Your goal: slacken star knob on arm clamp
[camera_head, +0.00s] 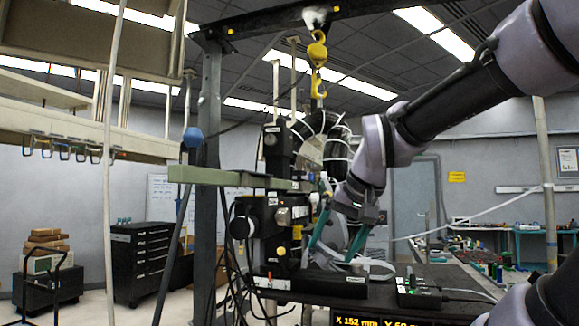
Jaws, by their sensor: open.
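A black clamp-like block (268,232) sits below a green horizontal arm (225,177) in the middle of the head camera view. A silver round knob (284,216) sticks out of its right side, and a black knob with a pale ring (242,227) is on its left. I cannot tell which is the star knob. My gripper (332,252) is just right of the block, pointing down, with its teal fingers spread apart. No knob shows between the fingers. Pale curved strips and a coil-like part lie behind and beside the fingers, so contact there is unclear.
A dark bench top (410,281) lies below my gripper, with a small black box (418,297) and cables on it. A yellow hook (317,53) hangs from the overhead beam. A grey post (207,160) stands left of the block. Black drawers (150,262) stand further left.

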